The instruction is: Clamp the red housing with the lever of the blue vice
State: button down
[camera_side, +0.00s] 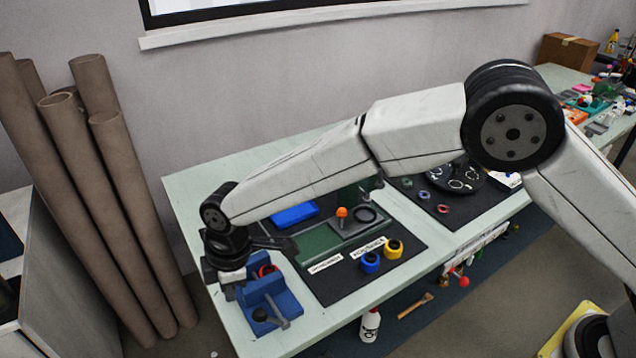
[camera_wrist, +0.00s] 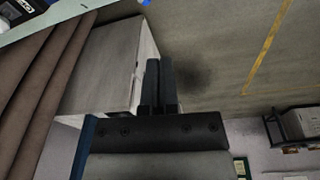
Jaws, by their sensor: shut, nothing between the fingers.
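The blue vice (camera_side: 283,298) stands at the near left corner of the table in the side view. The red housing (camera_side: 266,270) sits at its back part, partly hidden by my wrist. The vice's lever, a grey bar with a dark knob (camera_side: 261,315), lies across the front of the vice. My gripper (camera_side: 229,290) is close to the left side of the vice, over the table's left edge. Its two dark fingers (camera_wrist: 161,84) are together and empty in the wrist view. I cannot tell whether they touch the vice.
A black mat with a green fixture (camera_side: 318,240), a blue ring (camera_side: 370,262) and a yellow ring (camera_side: 393,249) is right of the vice. Brown tubes (camera_side: 130,205) and a grey cabinet (camera_side: 62,270) stand left of the table. The cabinet (camera_wrist: 100,68) also shows in the wrist view.

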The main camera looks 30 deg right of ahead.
jog(key=d+r+m+t, duration=0.15)
jog(key=d+m, duration=0.25)
jog(key=d, duration=0.7)
jog(key=d+r+m, duration=0.3)
jog(key=d+m, duration=0.1)
jog(key=d, duration=0.6)
jog(key=s+d+m+h, duration=0.1)
jog(key=s+d+m, duration=0.7)
jog(key=s+d, duration=0.7)
jog(key=shift+d, duration=0.9)
jog(key=shift+t, duration=0.25)
